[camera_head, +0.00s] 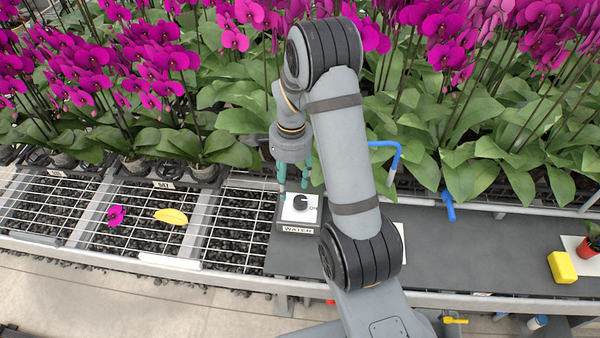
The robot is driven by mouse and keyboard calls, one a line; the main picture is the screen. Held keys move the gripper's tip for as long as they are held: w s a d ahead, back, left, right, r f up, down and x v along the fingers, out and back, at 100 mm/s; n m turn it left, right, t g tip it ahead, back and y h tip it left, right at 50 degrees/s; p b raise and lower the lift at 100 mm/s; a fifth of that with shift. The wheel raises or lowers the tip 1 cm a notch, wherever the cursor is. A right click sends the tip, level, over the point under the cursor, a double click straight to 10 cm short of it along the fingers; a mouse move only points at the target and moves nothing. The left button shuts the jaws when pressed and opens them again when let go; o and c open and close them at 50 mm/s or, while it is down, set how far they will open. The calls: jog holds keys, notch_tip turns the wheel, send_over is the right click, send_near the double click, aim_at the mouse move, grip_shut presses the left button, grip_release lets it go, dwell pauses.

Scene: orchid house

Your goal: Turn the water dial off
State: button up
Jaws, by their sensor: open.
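The water dial (300,202) is a black knob on a white plate with a dark "WATER" label below it. An "ON" mark shows at the knob's right, and any mark on its left is not readable. The dial's box (298,229) sits on the dark bench top. My gripper (294,190) has teal fingers and points down just above and behind the dial, one finger to each side. It is open and holds nothing. I cannot tell whether the fingers touch the plate.
Dense orchids line the back. A blue pipe (386,150) stands right of my arm. A yellow leaf (171,217) and a magenta flower (116,216) lie on the left grating.

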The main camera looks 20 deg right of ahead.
aim_at(301, 199)
jog(key=shift+h, duration=0.3)
jog(key=d+f+p, duration=0.1)
jog(key=f, duration=0.1)
jog(key=d+f+p, duration=0.1)
jog(key=f, duration=0.2)
jog(key=d+f+p, duration=0.1)
jog(key=f, duration=0.2)
jog(key=shift+f+p, duration=0.25)
jog(key=shift+p, duration=0.15)
jog(key=shift+c, duration=0.8)
jog(key=c, duration=1)
